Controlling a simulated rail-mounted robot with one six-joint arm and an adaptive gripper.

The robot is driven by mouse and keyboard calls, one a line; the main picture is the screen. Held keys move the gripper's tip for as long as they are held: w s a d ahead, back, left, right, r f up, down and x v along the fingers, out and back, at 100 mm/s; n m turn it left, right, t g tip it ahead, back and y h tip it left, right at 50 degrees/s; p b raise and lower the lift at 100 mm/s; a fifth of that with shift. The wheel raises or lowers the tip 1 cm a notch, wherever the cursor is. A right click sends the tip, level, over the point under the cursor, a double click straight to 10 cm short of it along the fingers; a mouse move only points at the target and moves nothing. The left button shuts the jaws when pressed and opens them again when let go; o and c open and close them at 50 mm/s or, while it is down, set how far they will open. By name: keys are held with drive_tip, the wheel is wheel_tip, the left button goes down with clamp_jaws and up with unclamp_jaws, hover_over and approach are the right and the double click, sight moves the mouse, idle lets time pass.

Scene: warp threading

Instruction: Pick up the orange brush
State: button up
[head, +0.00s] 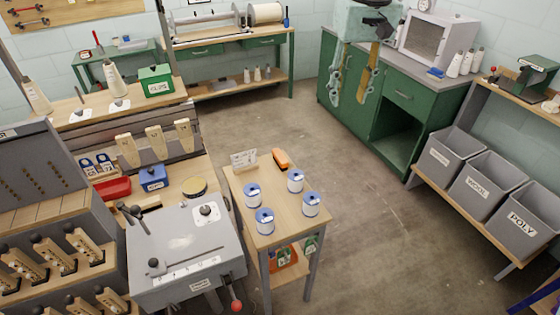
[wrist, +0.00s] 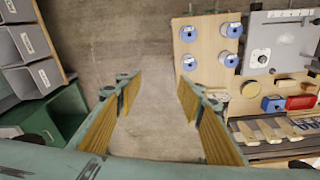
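The orange brush (head: 280,157) lies on the far right end of the small wooden table (head: 238,194), beside a small white card. In the wrist view, I cannot make out the brush; my right-hand finger covers that end of the table. My gripper (head: 348,98) hangs high over the floor, to the right of and apart from the brush. In the wrist view, its two fingers (wrist: 160,84) with yellow-brown pads are spread wide, with only bare floor between them.
Several blue-and-white spools (head: 295,181) stand on the small table. A grey machine (head: 186,247) adjoins its left side. Grey bins (head: 487,184) stand on a rack at right, and a green cabinet (head: 349,87) is behind. The floor between is clear.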

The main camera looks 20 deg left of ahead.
drive_tip(key=w+a+f+n, duration=0.1)
drive_tip(key=w+a+f, duration=0.5)
drive_tip(key=a+f, duration=0.45)
drive_tip(key=n+g+b, duration=0.1)
drive_tip(key=n, duration=0.1)
hover_over(280, 156)
wheel_tip(280, 156, down, 13)
drive_tip(key=shift+f+h, duration=0.2)
drive_tip(key=shift+h, duration=0.1)
drive_tip(key=shift+f, duration=0.1)
drive_tip(key=shift+f+b, duration=0.7)
drive_tip(key=shift+f, duration=3.5)
drive_tip(key=shift+f, duration=0.1)
drive_tip(key=shift+w+f+b, duration=0.1)
drive_tip(key=shift+f+b, duration=0.55)
drive_tip(key=shift+f, duration=1.85)
drive_tip(key=shift+c, duration=0.7)
drive_tip(key=c, duration=0.9)
